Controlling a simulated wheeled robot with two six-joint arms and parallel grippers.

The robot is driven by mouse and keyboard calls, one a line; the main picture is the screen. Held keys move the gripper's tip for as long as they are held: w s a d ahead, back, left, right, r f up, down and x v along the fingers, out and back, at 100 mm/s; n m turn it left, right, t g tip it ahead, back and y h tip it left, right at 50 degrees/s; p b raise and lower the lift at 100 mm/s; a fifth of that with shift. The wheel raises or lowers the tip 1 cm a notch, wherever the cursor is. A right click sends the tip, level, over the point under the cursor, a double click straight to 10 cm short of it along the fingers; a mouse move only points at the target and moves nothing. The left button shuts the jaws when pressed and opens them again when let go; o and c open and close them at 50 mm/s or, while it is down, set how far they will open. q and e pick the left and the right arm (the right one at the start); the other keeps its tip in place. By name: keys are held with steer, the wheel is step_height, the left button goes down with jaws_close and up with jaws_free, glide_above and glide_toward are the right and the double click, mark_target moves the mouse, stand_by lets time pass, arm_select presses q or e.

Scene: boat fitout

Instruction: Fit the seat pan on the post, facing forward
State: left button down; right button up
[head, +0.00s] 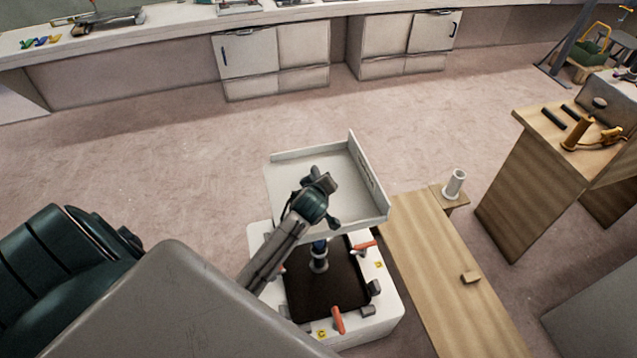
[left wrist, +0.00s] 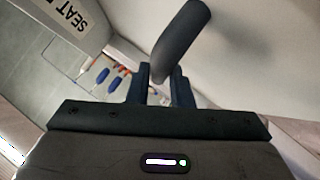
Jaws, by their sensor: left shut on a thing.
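The white seat pan (head: 290,172) is a shallow tray with raised edges at the back and right in the head view. My left gripper (head: 328,212) is over the pan, shut on a dark rounded bar (left wrist: 183,40) that seems to be its handle. A white face with upside-down "SEAT" lettering (left wrist: 73,18) shows in the left wrist view. The post (head: 319,262), metal with a blue upper part, stands on a dark panel below the pan's near edge. Its top is hidden, so I cannot tell whether the pan touches it. My right gripper is not in view.
The dark panel (head: 335,292) lies in a white base (head: 385,310) with orange handles and grey blocks. A wooden bench (head: 435,255) adjoins it on the right, with a white cylinder (head: 454,184) near its far end. A green seat (head: 55,265) stands left. Floor behind is clear.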

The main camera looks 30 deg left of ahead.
arm_select(q)
steer(key=shift+f+b, duration=1.75)
steer(key=shift+f, duration=0.8)
steer(key=c, duration=1.2)
jaws_free()
steer(key=shift+s+f, duration=0.1)
steer(key=shift+f, duration=0.15)
steer(key=b+v, duration=0.1)
steer(key=v, duration=0.8)
steer(key=shift+s+d+r+b, duration=0.15)
steer(key=shift+r+b, duration=0.1)
steer(key=shift+b, duration=0.15)
steer(key=shift+s+d+r, duration=0.2)
steer(key=shift+s+r, duration=0.25)
steer(key=shift+s, duration=0.05)
